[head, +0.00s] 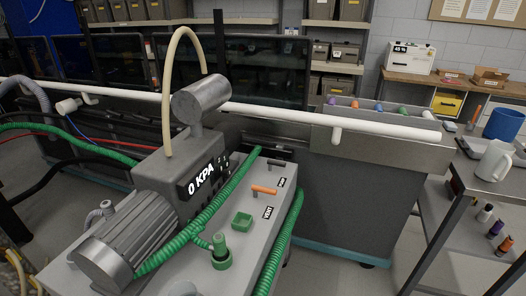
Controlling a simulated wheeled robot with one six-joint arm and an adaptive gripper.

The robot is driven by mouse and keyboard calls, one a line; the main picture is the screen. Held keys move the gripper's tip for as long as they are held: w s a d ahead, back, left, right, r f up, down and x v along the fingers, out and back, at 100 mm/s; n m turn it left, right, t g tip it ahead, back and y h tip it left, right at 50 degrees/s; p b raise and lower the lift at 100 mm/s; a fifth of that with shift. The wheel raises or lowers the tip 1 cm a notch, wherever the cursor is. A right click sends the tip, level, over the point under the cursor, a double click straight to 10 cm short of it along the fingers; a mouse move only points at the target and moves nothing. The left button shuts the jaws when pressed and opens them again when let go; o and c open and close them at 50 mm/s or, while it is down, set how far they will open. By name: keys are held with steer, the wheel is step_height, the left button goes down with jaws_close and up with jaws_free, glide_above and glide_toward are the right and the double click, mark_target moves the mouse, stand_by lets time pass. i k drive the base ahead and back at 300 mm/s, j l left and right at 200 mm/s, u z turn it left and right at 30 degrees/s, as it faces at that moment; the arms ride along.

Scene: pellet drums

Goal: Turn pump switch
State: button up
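The grey pump unit (165,180) stands on a grey cart top (190,272), with a ribbed motor (128,240) in front and a metal cylinder (201,98) on top. Its display (203,178) reads "0 KPA". On the cart top to the right of the display are an orange handle (264,190) and a dark handle (276,166) behind it. A small black label (281,182) and a larger one, apparently "VENT" (268,212), lie near them. I cannot tell for sure which handle is the pump switch. My gripper is not in view.
Green corrugated hoses (283,240) run along the cart. A long white pipe (300,114) crosses behind. A table with a white jug (494,160) stands at right; floor shows between.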

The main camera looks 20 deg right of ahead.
mark_target(271, 162)
steer(key=i+l, duration=0.35)
steer(key=i, duration=0.15)
steer(key=i+l, duration=0.35)
steer(key=i, duration=0.15)
